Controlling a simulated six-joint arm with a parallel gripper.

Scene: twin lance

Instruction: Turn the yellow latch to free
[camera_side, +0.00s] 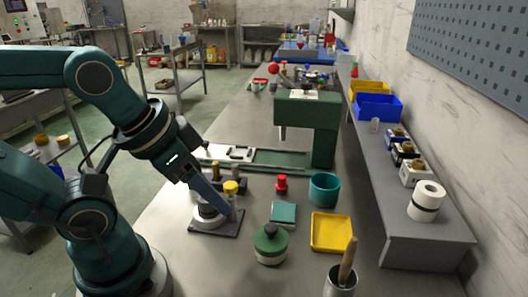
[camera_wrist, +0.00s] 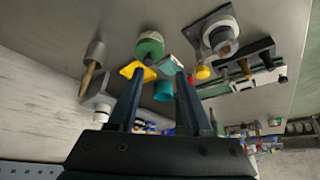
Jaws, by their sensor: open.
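The only small yellow part near my gripper is a round yellow cap (camera_side: 231,187), which also shows in the wrist view (camera_wrist: 203,72); I cannot tell whether it is the latch or which way it is turned. Close by, a dark square plate (camera_side: 232,229) bears a white ring-shaped fixture (camera_side: 207,216), both seen at the upper right of the wrist view (camera_wrist: 220,37). My gripper (camera_side: 229,212) is open, with its fingers slanting down beside the fixture and cap. In the wrist view its two fingertips (camera_wrist: 159,72) are apart with nothing held between them.
A green round lidded pot (camera_side: 270,245), teal box (camera_side: 283,213), yellow tray (camera_side: 331,232), teal cup (camera_side: 324,189) and red knob (camera_side: 281,184) stand to the right. A green gantry (camera_side: 308,113) and rail (camera_side: 280,160) lie behind. A grey shelf (camera_side: 425,237) borders the right.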

